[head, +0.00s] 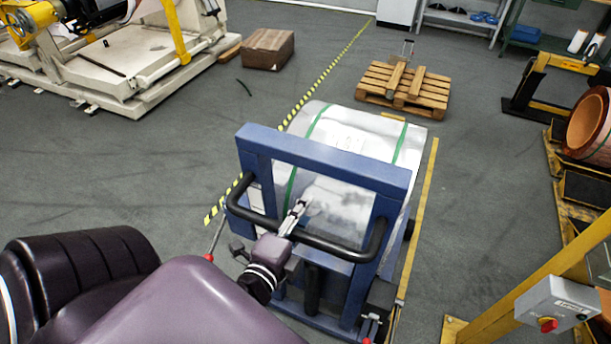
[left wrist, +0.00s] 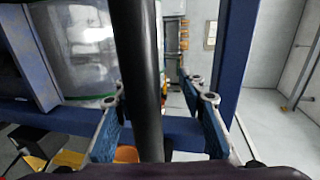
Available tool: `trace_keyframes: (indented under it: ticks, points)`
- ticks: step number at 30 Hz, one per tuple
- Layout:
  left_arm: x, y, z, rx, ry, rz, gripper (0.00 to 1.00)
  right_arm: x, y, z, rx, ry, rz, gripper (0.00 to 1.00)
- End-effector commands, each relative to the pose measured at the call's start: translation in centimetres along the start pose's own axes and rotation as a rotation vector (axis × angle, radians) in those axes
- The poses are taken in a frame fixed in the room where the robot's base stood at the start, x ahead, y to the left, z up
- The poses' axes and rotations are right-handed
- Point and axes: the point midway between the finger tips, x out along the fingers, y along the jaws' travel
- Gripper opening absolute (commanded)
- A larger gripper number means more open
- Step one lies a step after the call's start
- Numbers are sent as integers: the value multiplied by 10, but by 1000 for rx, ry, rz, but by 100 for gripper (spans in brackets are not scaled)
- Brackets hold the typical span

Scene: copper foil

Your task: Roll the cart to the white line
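The cart (head: 330,163) has a blue frame and carries a large silver roll (head: 346,196) with green straps. A black handle bar (head: 335,250) runs across its near side. My left gripper (head: 298,212) is at this bar. In the left wrist view the bar (left wrist: 138,80) passes between the two fingers of the left gripper (left wrist: 158,115). The fingers stand apart, with a gap on the right side of the bar, so they are around it but not clamped. My right gripper is not in view. I cannot make out a clear white line; a thin pale line (head: 335,8) crosses the far floor.
A wooden pallet (head: 405,88) stands beyond the cart, slightly right. A cardboard box (head: 268,49) and a white machine base (head: 130,72) are at the left. A yellow post with a control box (head: 556,306) and a copper coil (head: 590,122) are at the right. Floor left of the cart is clear.

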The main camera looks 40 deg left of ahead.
Motion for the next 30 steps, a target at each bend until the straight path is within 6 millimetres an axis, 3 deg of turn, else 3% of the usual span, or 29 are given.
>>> trace_keyframes:
  ticks: [6,12,30]
  points:
    - [-36,0,1,-1,-5,4,37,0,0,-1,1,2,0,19]
    - [-53,-1,0,-2,-3,-2,37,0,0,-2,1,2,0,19]
    - [-58,-5,0,2,2,-4,37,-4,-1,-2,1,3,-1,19]
